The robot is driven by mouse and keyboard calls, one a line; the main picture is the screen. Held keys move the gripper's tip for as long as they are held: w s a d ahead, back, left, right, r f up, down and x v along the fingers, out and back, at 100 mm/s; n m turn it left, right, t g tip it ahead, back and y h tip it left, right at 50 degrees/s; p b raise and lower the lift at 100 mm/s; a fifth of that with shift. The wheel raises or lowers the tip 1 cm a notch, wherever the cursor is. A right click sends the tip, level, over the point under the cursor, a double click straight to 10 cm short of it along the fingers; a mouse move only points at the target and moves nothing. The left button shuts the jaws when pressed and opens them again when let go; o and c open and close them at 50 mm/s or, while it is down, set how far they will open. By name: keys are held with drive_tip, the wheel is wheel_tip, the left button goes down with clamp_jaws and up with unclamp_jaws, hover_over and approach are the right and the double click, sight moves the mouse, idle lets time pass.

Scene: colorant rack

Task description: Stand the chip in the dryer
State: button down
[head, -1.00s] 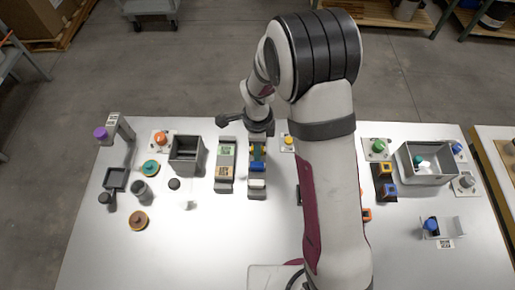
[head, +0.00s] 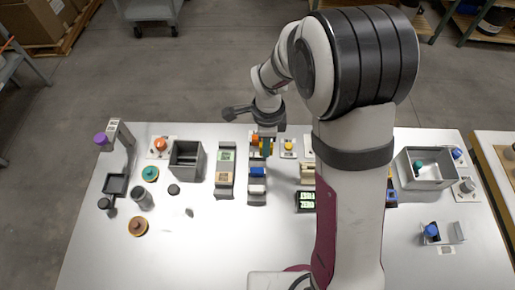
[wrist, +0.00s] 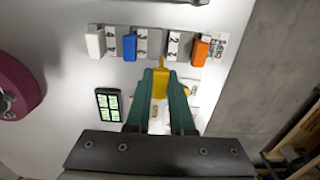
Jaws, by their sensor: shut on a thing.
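My gripper (wrist: 160,92) has green fingers and is shut on a yellow chip (wrist: 160,83). In the head view, my gripper (head: 264,147) is beside the far end of the chip rack (head: 257,198). In the wrist view, the rack (wrist: 142,40) holds a white chip (wrist: 95,42), a blue chip (wrist: 130,46) and an orange chip (wrist: 200,50), with a gap between blue and orange. A beige fixture (head: 307,173) stands right of the rack, partly hidden by my arm. I cannot tell whether it is the dryer.
A black panel with a green display (head: 306,200) lies in front of the beige fixture. A slotted stand (head: 225,192) and a grey bin (head: 186,162) are at left.

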drive_tip(key=s+d+r, duration=0.2)
drive_tip(key=d+r, duration=0.3)
drive_tip(key=d, duration=0.3)
drive_tip(key=w+a+f, duration=0.1)
drive_tip(key=a, duration=2.9)
drive_tip(key=shift+w+f, duration=0.25)
drive_tip(key=shift+f, duration=0.1)
drive_tip(key=shift+d, duration=0.1)
drive_tip(key=shift+f, duration=2.75)
drive_tip(key=shift+f, duration=0.3)
drive_tip(key=shift+f, duration=0.45)
drive_tip(key=shift+f, duration=0.15)
